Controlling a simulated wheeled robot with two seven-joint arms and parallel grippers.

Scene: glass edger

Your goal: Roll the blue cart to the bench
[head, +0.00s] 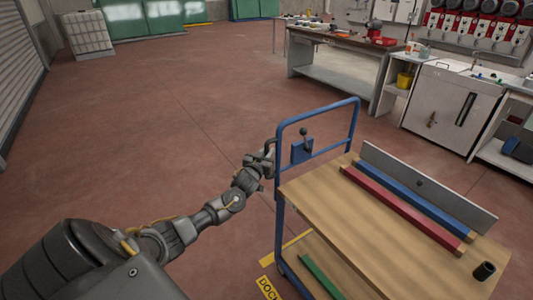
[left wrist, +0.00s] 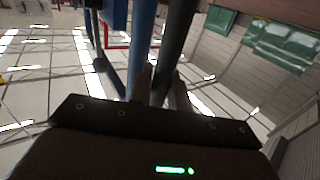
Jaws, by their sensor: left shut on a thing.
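The blue cart (head: 330,186) stands at the lower right in the head view, with a wooden top and a blue tubular handle frame (head: 318,110) at its far end. A small lever with a dark knob (head: 304,143) sits on a blue plate on that frame. My left gripper (head: 268,158) is at the frame's left upright, shut on the cart's handle. In the left wrist view its fingers (left wrist: 162,92) close around a dark bar (left wrist: 177,45) beside a blue post (left wrist: 141,45). The workbench (head: 340,74) stands beyond the cart at the back. My right gripper is out of view.
Red (head: 400,208) and blue (head: 428,202) bars, a grey panel (head: 412,176) and a dark cup (head: 484,271) are on the cart. A yellow dock marking (head: 268,288) is on the floor. White cabinets (head: 452,105) line the right. The left and middle floor is clear.

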